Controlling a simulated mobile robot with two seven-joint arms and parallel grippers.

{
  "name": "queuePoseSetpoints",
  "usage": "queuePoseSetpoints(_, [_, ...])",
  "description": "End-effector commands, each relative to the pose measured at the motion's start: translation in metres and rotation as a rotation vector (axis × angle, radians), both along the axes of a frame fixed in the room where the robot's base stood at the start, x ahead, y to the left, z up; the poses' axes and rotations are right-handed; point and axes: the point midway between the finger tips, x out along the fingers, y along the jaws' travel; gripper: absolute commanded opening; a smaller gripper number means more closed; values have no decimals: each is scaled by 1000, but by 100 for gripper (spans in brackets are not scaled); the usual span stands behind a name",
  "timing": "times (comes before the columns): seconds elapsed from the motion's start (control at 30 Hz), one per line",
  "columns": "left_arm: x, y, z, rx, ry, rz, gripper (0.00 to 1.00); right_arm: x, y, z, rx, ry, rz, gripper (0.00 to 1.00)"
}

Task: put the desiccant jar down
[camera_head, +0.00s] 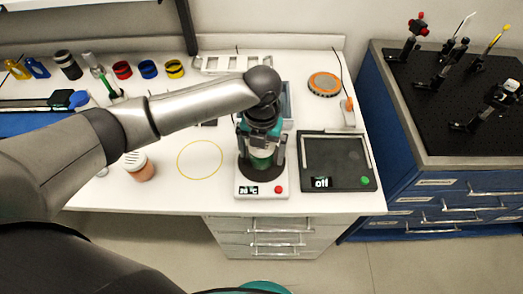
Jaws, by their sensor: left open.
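A small jar (140,167) with a white dotted lid and orange-brown contents stands upright on the white bench, left of a yellow ring; it looks like the desiccant jar. My left arm reaches across the bench from the left. My left gripper (262,165) points down over the hotplate (262,190), its fingers open around a greenish vessel (262,157). The gripper and wrist hide most of that vessel, and I cannot tell whether the fingers touch it. The yellow ring (200,142) on the bench is empty. My right gripper does not show.
A dark flat device (338,160) reading "off" sits right of the hotplate. An orange round item (324,84) and a white rack (232,62) are behind. Several coloured rings and bottles line the back left. A blue cabinet with a black optics board (460,110) stands at right.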

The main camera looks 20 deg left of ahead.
Motion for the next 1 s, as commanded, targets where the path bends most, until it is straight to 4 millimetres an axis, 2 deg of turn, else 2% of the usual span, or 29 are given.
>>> queuePoseSetpoints(0.13, [0, 0, 2, -1, -1, 0, 100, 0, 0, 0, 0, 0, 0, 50])
queuePoseSetpoints(0.23, [1, 0, 11, -2, -3, 0, 100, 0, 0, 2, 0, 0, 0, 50])
queuePoseSetpoints(0.7, [1, 0, 104, -1, -3, 0, 100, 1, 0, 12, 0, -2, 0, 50])
queuePoseSetpoints(0.83, [1, 0, 118, -1, -1, 1, 100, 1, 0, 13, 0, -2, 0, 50])
queuePoseSetpoints(1.0, [0, 0, 124, -1, 0, 1, 100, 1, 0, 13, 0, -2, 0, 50])
